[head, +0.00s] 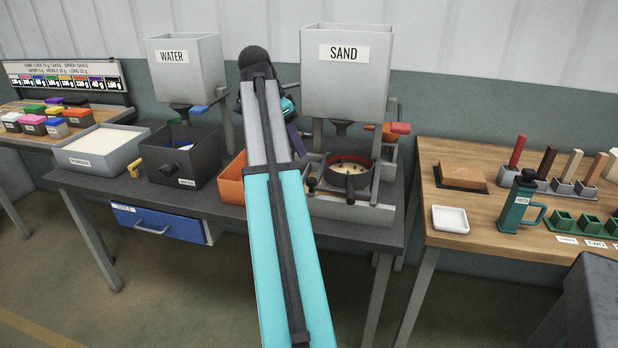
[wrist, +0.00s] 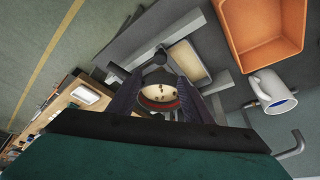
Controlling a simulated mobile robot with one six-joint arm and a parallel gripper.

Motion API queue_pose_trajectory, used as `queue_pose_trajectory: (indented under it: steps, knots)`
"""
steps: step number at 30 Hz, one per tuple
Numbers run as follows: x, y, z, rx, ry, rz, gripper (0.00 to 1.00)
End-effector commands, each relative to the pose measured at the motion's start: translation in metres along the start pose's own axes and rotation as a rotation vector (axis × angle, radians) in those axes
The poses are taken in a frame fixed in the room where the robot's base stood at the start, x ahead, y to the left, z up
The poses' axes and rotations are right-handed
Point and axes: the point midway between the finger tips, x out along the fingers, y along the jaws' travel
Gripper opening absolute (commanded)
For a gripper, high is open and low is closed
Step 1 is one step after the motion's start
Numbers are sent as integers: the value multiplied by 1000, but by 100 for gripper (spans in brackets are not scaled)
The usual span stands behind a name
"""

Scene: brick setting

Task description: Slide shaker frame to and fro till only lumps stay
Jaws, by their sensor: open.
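The shaker frame holds a round dark sieve with a reddish inner rim (head: 350,165) under the sand hopper (head: 345,85). Pale sand and a few small brown lumps lie in the sieve, which also shows in the wrist view (wrist: 147,104). A dark knob stands at the sieve's front. My gripper (wrist: 161,88) is open, its dark fingers apart, with the sieve seen between them. In the head view my arm hides part of the bench, and my gripper (head: 297,145) shows only partly, left of the sieve. I cannot tell whether the fingers touch anything.
An orange bin (wrist: 262,38) and a white mug (wrist: 270,90) with blue inside stand nearby. Left are a black bin (head: 182,158), a pale powder tray (head: 125,150) and the water hopper (head: 190,75).

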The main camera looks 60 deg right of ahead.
Motion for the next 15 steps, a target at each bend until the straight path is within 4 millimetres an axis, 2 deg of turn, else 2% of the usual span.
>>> queue_pose_trajectory:
  steps: [8, 15]
  knots:
    - [3, 0, 0, -2, 0, 0, 45]
    - [22, 1, 1, -2, -1, 1, 45]
